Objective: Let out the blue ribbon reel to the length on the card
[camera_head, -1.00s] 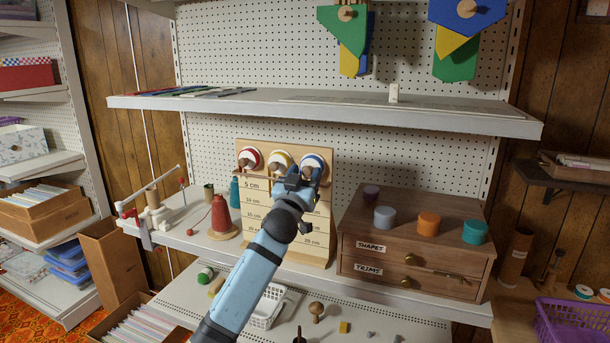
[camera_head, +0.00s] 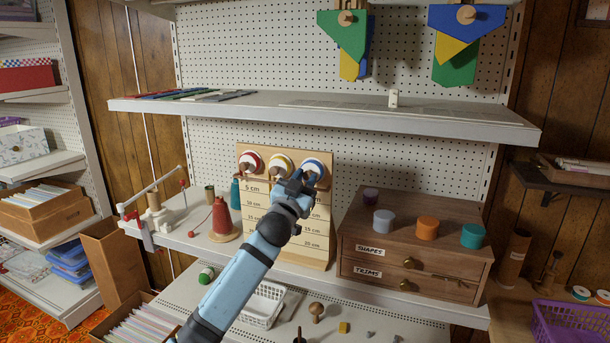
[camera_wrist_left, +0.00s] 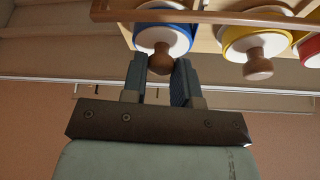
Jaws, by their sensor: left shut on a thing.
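The wooden ribbon board (camera_head: 287,240) stands on the middle shelf with red (camera_head: 250,162), yellow (camera_head: 280,163) and blue (camera_head: 315,162) reels along its top. Length labels run down it; "5 cm" and "20 cm" are among those readable, and my arm covers part of them. My left gripper (camera_head: 306,181) is at the blue reel, shut on its wooden knob. In the left wrist view the fingers (camera_wrist_left: 160,78) close around the knob (camera_wrist_left: 160,60) below the blue rim (camera_wrist_left: 163,17). The yellow reel (camera_wrist_left: 246,40) is beside it, untouched. My right gripper is not in view.
A wooden drawer chest (camera_head: 415,245) with coloured lids on top stands right of the board. A red thread cone (camera_head: 222,220) stands to its left. A shelf (camera_head: 330,112) runs above the board. A lower shelf (camera_head: 350,310) holds a white basket (camera_head: 262,303).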

